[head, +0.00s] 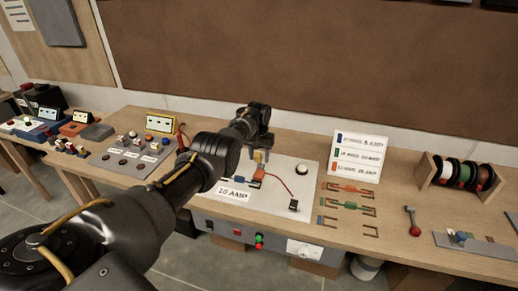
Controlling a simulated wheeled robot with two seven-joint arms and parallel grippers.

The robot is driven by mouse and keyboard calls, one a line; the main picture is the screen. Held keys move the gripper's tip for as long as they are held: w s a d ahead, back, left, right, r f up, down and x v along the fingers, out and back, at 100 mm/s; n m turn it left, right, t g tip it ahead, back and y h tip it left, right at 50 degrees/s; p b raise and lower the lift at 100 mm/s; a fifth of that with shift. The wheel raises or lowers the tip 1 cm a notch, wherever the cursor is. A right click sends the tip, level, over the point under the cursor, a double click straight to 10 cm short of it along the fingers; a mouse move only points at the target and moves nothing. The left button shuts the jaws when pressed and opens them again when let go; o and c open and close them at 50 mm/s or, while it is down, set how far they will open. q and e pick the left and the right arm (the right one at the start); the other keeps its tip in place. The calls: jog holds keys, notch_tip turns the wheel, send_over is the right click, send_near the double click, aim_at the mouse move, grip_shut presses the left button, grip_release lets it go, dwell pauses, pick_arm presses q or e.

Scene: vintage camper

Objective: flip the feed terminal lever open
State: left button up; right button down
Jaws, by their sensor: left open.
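A white panel (290,188) on the wooden bench carries a "10 AMP" label (233,193). Near its upper left stand a small orange terminal piece (258,173) and a yellow piece (259,156) just behind it. A blue piece (238,181) lies left of the orange one, and a red wire (281,184) curves off to the right to a small black block (294,205). Which piece is the feed terminal lever is too small to tell. My left gripper (261,145) is open, pointing down right above the yellow piece; contact cannot be judged. My right gripper is out of view.
A white colour-code card (356,156) stands right of the panel, with orange, green and blue links (346,187) before it. Wire spools (469,174) sit in a rack at right. A red-tipped tool (412,220) lies nearby. Knobbed boards (130,158) are left.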

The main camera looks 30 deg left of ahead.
pick_arm(q)
notch_tip(320, 180, up, 5)
jog(key=shift+p, duration=0.65)
notch_tip(320, 180, up, 4)
jog(key=shift+f+b, duration=0.1)
jog(key=shift+b, duration=0.55)
jog(key=shift+s+r, duration=0.1)
jog(key=shift+r, duration=0.6)
